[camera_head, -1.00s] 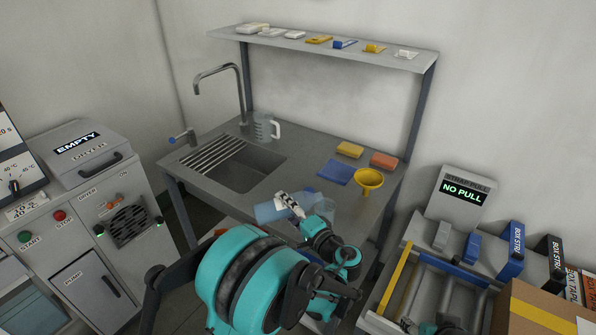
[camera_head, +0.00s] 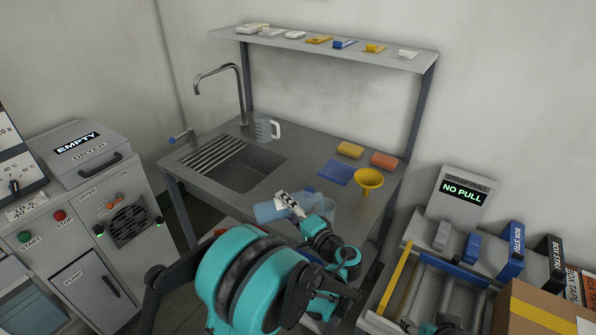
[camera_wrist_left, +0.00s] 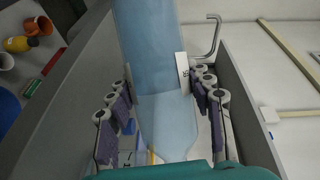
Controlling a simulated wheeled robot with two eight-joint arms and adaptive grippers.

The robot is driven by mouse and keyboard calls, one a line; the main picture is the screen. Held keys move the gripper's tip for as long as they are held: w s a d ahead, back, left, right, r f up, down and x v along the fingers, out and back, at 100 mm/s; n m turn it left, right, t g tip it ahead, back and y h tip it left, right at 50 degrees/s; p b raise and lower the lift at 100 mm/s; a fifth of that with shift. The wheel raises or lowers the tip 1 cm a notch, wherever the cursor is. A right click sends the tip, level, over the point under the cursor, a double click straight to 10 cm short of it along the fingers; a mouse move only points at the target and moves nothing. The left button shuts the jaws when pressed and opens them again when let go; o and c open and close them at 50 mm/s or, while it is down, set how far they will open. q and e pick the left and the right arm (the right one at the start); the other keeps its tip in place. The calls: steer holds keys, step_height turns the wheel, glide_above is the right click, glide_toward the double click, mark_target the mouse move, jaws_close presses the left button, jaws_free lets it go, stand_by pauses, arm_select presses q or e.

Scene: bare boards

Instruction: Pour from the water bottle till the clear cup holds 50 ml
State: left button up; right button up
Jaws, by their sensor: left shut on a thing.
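The water bottle (camera_head: 270,211), pale blue and see-through, lies steeply tilted, nearly level, over the front of the sink bench. My left gripper (camera_head: 290,205) is shut on it. In the left wrist view the bottle (camera_wrist_left: 162,80) fills the middle, between the padded fingers.
A clear jug (camera_head: 263,128) stands behind the sink (camera_head: 240,168). A shelf (camera_head: 325,46) overhangs the back.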

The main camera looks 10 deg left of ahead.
mark_target(291, 195)
arm_select(q)
steer(key=f+n+h, duration=0.1)
steer(key=n, duration=0.2)
steer(key=shift+s+a+f, duration=0.1)
steer(key=shift+a+f, duration=0.05)
steer(key=shift+f, duration=0.05)
steer(key=n+h+p, duration=0.1)
steer(key=r+n+h+p, duration=0.1)
steer(key=n, duration=0.1)
steer(key=r+n+h+p, duration=0.1)
steer(key=p, duration=0.1)
steer(key=shift+w+d+r+n, duration=0.1)
steer(key=shift+w+d+n, duration=0.2)
steer(key=shift+d, duration=0.1)
steer(key=shift+d+r+n+h+p, duration=0.2)
steer(key=shift+n+h+p, duration=0.3)
steer(key=shift+n, duration=0.2)
steer(key=shift+w+d+r+n+t+h, duration=0.1)
steer(key=shift+d+n+t+h, duration=0.05)
steer(key=shift+n+h, duration=0.25)
steer(key=shift+w+d+r+n+t+h, duration=0.15)
steer(key=shift+n+h, duration=0.15)
steer(key=shift+n, duration=0.2)
step_height(291, 195, up, 3)
steer(key=n+p, duration=0.1)
steer(key=p, duration=0.1)
steer(key=shift+s+a+f+h+p, duration=0.1)
steer(key=shift+f+h+p, duration=0.1)
steer(key=shift+h+p, duration=0.1)
